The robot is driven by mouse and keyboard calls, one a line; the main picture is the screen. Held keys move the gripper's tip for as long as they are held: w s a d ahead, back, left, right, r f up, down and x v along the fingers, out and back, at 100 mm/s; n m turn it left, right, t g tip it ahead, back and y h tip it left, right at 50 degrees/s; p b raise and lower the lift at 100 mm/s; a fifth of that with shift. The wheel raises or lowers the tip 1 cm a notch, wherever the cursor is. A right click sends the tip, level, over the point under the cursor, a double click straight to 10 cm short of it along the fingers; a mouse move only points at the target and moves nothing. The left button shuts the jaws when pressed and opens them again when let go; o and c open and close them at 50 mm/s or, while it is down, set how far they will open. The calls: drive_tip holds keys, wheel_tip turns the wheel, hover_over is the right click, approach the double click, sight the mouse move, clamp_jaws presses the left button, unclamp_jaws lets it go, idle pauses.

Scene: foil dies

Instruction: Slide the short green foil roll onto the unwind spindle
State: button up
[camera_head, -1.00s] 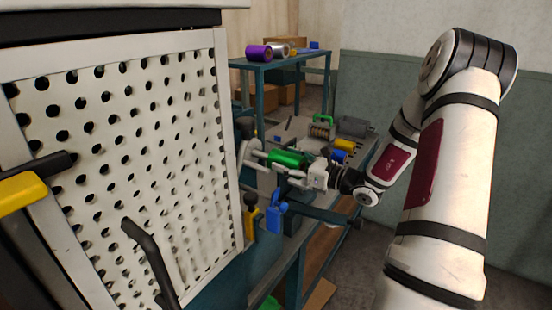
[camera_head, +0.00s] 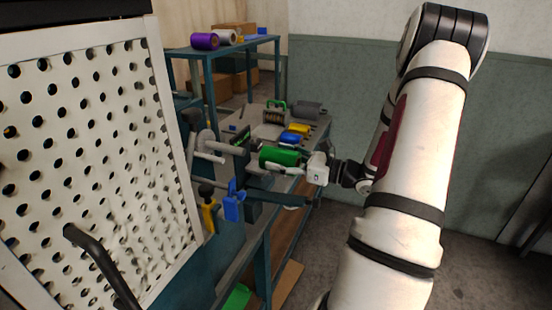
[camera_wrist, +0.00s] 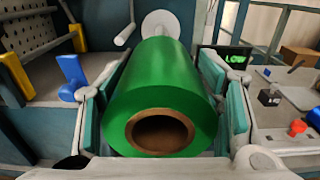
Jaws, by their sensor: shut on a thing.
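The short green foil roll (camera_head: 280,157) is in my gripper (camera_head: 291,167), held roughly level. In the wrist view, the green roll (camera_wrist: 158,85) lies between the two teal finger pads of my gripper (camera_wrist: 163,100), its brown hollow core facing the camera. The unwind spindle (camera_head: 208,158), a pale rod with a round flange, is left of the roll in the head view. A visible gap separates them. In the wrist view, the pale flange (camera_wrist: 160,23) shows beyond the roll's far end; the roll hides what lies directly behind it.
A perforated panel (camera_head: 95,150) fills the left. Blue (camera_head: 234,203) and yellow (camera_head: 209,212) handled parts stand below the spindle. A display reading LOW (camera_wrist: 236,58) is beside it. Yellow (camera_head: 299,128) and blue (camera_head: 291,137) rolls lie behind; a purple roll (camera_head: 205,41) is on the shelf.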

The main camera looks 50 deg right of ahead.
drive_tip(key=n+b, duration=0.1)
drive_tip(key=b, duration=0.1)
approach(230, 146)
drive_tip(key=shift+s+d+f, duration=0.2)
drive_tip(key=shift+s+d, duration=0.1)
drive_tip(key=shift+s, duration=0.35)
drive_tip(key=shift+n, duration=0.3)
idle(1.1)
drive_tip(key=shift+b+x, duration=1.2)
drive_tip(key=shift+x, duration=4.6)
